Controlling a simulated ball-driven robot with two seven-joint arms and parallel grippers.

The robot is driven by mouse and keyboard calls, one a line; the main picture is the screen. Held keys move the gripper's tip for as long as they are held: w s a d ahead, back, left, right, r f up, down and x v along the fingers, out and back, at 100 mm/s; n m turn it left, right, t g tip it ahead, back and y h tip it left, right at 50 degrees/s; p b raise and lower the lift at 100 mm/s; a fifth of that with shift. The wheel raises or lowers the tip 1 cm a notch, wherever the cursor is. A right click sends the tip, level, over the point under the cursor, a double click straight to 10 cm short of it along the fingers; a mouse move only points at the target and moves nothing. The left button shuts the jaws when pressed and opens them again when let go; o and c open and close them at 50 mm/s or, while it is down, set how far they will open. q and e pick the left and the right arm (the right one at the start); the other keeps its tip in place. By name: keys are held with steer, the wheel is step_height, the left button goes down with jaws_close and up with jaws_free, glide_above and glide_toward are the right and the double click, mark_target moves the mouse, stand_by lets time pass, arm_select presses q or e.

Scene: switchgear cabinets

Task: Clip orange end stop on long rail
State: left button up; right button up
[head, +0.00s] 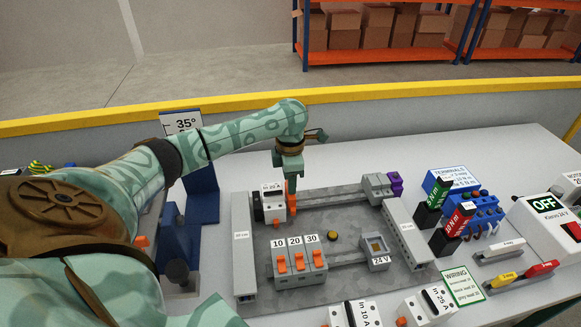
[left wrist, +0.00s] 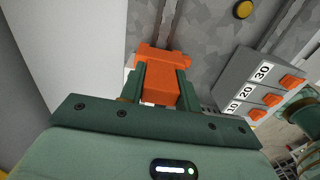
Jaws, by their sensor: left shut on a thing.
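My left gripper (head: 290,184) points down over the back of the grey mounting plate and is shut on the orange end stop (head: 291,201). In the left wrist view the orange end stop (left wrist: 160,78) sits between the two green fingers (left wrist: 160,88). The end stop is at the left part of the back rail (head: 335,195), just right of the breaker marked 20 A (head: 270,206). I cannot tell whether it touches or is seated on the rail. My right gripper is not in view.
Breakers 10, 20, 30 (head: 298,262) and a 24 V unit (head: 377,252) sit on the front rail. Grey blocks (head: 377,186) and a purple piece (head: 396,183) are at the back rail's right end. Grey ducts (head: 243,245) (head: 408,232) flank the plate.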

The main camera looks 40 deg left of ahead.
arm_select(q)
steer(key=shift+f+b, duration=0.6)
steer(key=shift+f, duration=0.6)
steer(key=o, duration=1.1)
steer(key=shift+c, duration=0.2)
step_height(320, 180, up, 16)
steer(key=p, duration=0.5)
steer(key=shift+r, duration=0.2)
steer(key=shift+f, duration=0.1)
